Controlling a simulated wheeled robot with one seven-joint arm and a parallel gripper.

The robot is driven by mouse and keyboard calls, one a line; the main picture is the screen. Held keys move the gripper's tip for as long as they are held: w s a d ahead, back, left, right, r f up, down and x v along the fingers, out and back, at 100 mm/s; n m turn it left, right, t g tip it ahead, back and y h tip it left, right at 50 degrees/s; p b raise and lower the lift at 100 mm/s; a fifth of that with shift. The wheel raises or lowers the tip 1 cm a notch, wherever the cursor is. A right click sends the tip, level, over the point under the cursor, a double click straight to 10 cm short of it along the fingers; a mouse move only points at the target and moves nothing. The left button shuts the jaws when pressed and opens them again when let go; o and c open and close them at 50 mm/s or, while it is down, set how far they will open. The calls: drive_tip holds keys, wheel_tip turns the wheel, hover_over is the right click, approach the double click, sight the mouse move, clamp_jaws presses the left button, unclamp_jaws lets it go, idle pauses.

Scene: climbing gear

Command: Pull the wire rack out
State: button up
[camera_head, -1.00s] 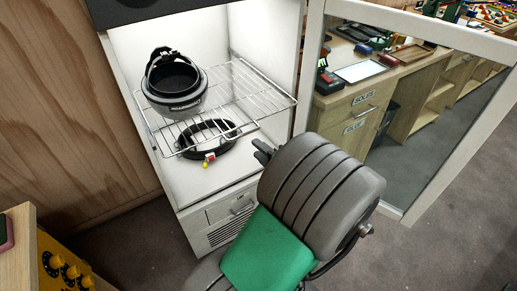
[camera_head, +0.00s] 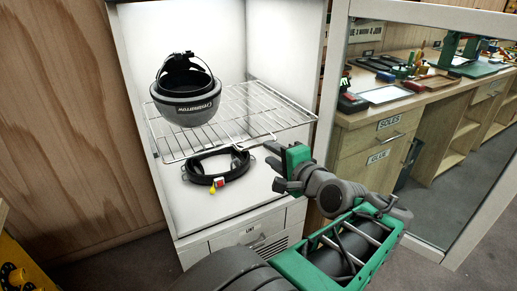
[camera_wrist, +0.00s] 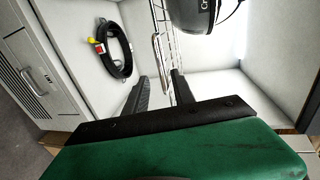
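The wire rack (camera_head: 235,118) sits level inside the white cabinet, jutting a little past its front. A dark grey helmet (camera_head: 188,103) with a strap rests on its left half. My gripper (camera_head: 278,168) is just in front of and below the rack's front edge, right of centre. In the wrist view, the two black fingers of my gripper (camera_wrist: 158,86) are spread apart, with the rack's front wire (camera_wrist: 157,48) beyond and roughly between their tips. The fingers look empty; whether they touch the wire is unclear.
A glass door (camera_head: 425,135) in a white frame stands open at the right. A wooden wall (camera_head: 70,110) is at the left.

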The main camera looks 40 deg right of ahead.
sight(258, 145)
drive_tip(key=b+x, duration=0.1)
drive_tip(key=x, duration=0.6)
drive_tip(key=shift+w+d+f, duration=0.1)
drive_tip(key=shift+w+d, duration=0.05)
drive_tip(key=shift+w, duration=0.2)
drive_tip(key=shift+c, duration=0.4)
clamp_jaws()
idle(0.6)
